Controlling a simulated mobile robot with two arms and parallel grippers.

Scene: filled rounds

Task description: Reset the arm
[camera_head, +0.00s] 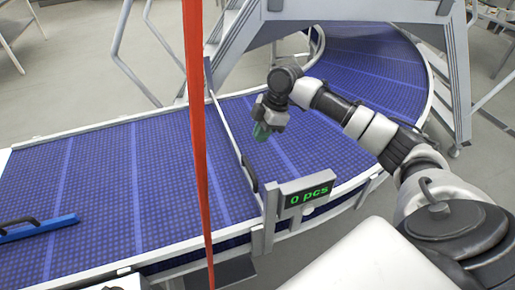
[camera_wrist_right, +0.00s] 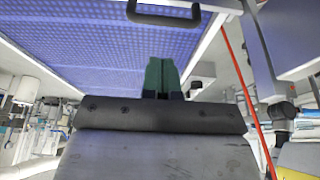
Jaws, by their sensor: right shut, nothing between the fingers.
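My right arm comes in from the right in the head view and reaches over the blue conveyor belt (camera_head: 150,165). My right gripper (camera_head: 262,132) hangs over the belt, just right of a thin barrier (camera_head: 232,135) that crosses it. Its green fingers are small there. In the right wrist view the two green fingers (camera_wrist_right: 161,75) are together, with nothing between them, and the blue belt (camera_wrist_right: 90,35) fills the upper part. My left gripper is not in view.
A red strap (camera_head: 198,140) hangs in front of the belt. A blue bar (camera_head: 40,229) with a black handle lies at the left. A grey metal frame (camera_head: 458,75) straddles the belt behind.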

